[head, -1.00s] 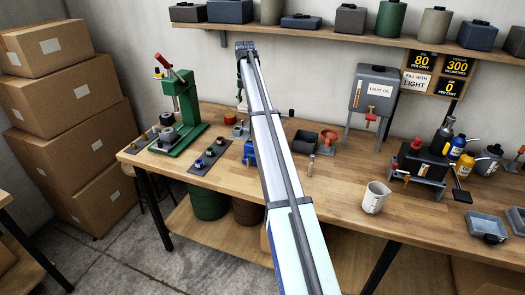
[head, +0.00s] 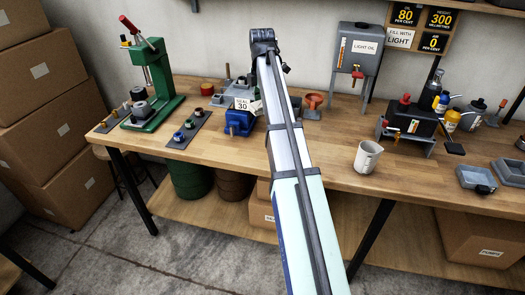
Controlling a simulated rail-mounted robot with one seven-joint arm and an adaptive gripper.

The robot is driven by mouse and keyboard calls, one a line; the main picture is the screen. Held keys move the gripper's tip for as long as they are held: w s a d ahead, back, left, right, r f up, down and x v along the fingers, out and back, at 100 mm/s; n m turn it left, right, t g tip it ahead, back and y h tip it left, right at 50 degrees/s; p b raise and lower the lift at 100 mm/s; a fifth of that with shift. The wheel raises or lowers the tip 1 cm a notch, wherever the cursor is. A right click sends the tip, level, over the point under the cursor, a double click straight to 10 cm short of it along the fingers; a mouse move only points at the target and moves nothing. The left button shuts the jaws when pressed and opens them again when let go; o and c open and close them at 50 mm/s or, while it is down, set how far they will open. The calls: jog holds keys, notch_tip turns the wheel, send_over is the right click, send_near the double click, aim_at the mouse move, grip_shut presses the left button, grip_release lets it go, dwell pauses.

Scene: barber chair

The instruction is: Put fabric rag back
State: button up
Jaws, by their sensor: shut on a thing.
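My arm rises from the bottom through the middle of the head view and ends in a dark joint above the back of the bench. My gripper is not visible; the arm hides what lies behind it. I cannot make out a fabric rag anywhere. A small pale patch beside the arm, near the blue device (head: 238,122) with the "SEAL 30" sign (head: 242,104), is too small to identify.
Cardboard boxes (head: 50,130) stand at left. Bare bench top lies along the front.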

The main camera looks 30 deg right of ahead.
aim_at(262, 152)
notch_tip(262, 152, down, 19)
jog(key=p, duration=0.4)
jog(key=shift+f, duration=0.1)
jog(key=shift+f, duration=0.1)
jog(key=o, duration=1.2)
notch_tip(262, 152, up, 12)
jog(key=b, duration=0.2)
jog(key=shift+b, duration=0.3)
